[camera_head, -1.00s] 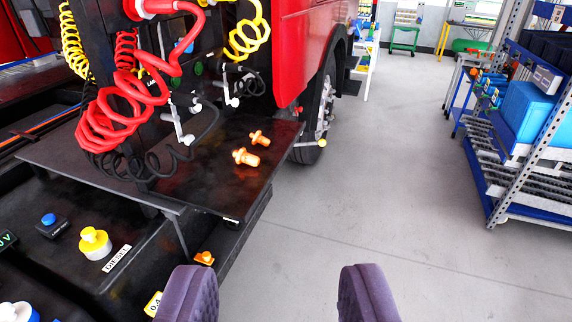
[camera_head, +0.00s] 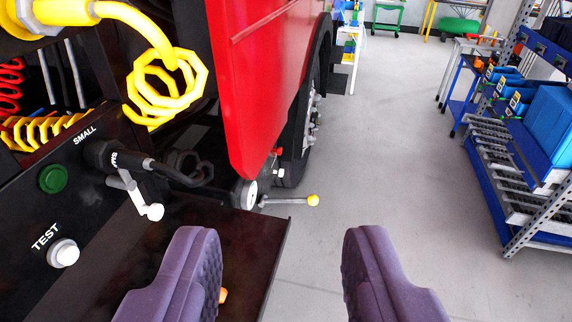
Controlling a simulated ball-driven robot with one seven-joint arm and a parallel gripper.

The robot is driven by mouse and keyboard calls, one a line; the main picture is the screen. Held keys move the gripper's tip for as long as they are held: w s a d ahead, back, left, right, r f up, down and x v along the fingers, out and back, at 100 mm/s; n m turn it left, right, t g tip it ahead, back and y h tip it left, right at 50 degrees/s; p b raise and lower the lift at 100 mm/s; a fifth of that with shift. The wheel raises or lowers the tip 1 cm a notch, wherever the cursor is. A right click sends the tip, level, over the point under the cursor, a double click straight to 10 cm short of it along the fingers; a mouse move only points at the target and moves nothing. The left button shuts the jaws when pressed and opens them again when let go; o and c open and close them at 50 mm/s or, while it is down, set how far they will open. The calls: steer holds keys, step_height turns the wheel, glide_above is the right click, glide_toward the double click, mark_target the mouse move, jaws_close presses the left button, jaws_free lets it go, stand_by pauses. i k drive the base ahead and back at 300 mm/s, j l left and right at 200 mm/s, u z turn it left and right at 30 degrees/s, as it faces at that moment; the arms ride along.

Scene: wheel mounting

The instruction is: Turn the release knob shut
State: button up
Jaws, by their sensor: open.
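My gripper (camera_head: 283,248) is open and empty, its two purple padded fingers wide apart at the bottom of the view. No part is labelled as the release knob, so I cannot tell which one it is. A grey lever with a yellow ball end (camera_head: 313,200) sticks out beside the truck's wheel, beyond the fingertips and apart from them. A black fitting with a white-tipped crank handle (camera_head: 154,211) sits on the dark panel at left, beneath the word SMALL. An orange piece (camera_head: 223,295) is mostly hidden behind the left finger.
A white button (camera_head: 63,253) marked TEST and a green button (camera_head: 53,179) are on the panel. Coiled yellow hose (camera_head: 160,85) hangs above. A dark deck plate (camera_head: 240,240) lies below the red cab (camera_head: 265,90). Grey floor is clear up to the blue shelf rack (camera_head: 490,190).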

mark_target(280, 173)
steer(key=i+l+u, duration=0.5)
steer(key=i+l, duration=1.05)
steer(key=i+l+u, duration=0.1)
steer(key=i, duration=0.4)
steer(key=i+l+u, duration=0.1)
steer(key=i+l, duration=0.2)
steer(key=i, duration=0.15)
